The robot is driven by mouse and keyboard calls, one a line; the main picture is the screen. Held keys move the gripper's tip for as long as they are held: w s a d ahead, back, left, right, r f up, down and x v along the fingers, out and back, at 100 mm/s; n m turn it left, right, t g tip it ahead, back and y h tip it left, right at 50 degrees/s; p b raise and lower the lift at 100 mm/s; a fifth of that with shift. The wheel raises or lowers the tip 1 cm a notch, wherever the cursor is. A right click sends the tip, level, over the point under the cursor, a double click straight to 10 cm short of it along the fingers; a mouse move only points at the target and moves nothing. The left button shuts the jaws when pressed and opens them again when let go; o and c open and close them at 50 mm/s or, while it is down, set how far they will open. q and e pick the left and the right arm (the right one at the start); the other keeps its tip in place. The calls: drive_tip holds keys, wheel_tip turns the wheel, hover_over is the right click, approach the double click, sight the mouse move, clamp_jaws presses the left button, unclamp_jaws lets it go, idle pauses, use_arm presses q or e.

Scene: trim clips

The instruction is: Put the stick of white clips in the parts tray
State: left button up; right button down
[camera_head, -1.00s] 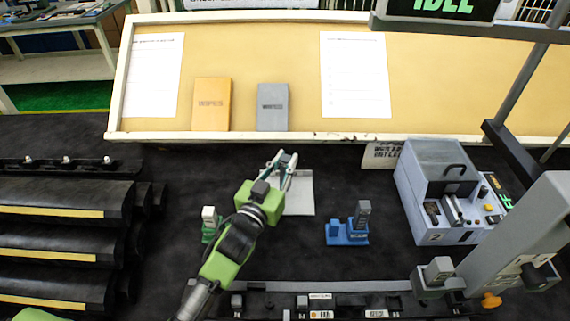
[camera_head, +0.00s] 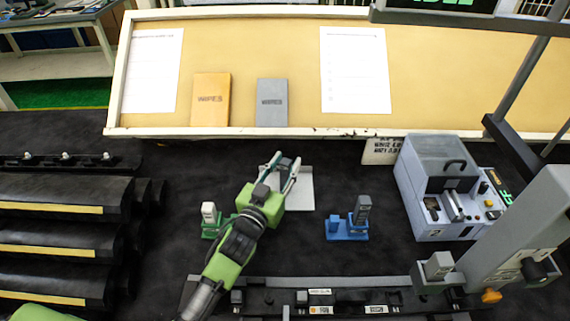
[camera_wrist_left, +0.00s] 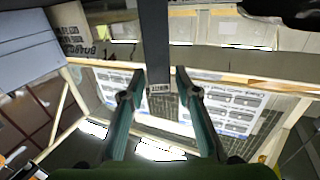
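A small white upright piece (camera_head: 208,212) stands in a green holder (camera_head: 212,229), left of my left gripper; it may be the stick of white clips. My left gripper (camera_head: 284,163) is over a pale flat tray (camera_head: 303,195), with its fingers apart. A grey piece shows between the fingertips. In the left wrist view a dark grey bar (camera_wrist_left: 155,45) with a small label at its lower end runs between the fingertips (camera_wrist_left: 160,88). I cannot tell whether the fingers grip it. The gripper hides part of the tray. My right gripper is not in view.
A blue holder (camera_head: 347,229) with a grey upright piece stands right of the tray. A grey machine (camera_head: 440,190) is farther right. A board with two boxes stands behind. A dark rail (camera_head: 330,300) runs along the front. Black stepped racks (camera_head: 60,238) fill the left.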

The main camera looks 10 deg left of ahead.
use_arm(q)
drive_tip(key=shift+r, duration=0.1)
drive_tip(key=shift+r, duration=0.25)
drive_tip(key=shift+r+p, duration=0.55)
drive_tip(key=shift+p, duration=0.05)
drive_tip(key=shift+s+a+f+b, duration=0.15)
drive_tip(key=shift+s+f+b, duration=0.35)
drive_tip(key=shift+s, duration=0.2)
drive_tip(key=s+a+b, duration=0.2)
drive_tip(key=s, duration=0.8)
drive_tip(key=shift+s+r, duration=0.15)
drive_tip(key=shift+s, duration=0.05)
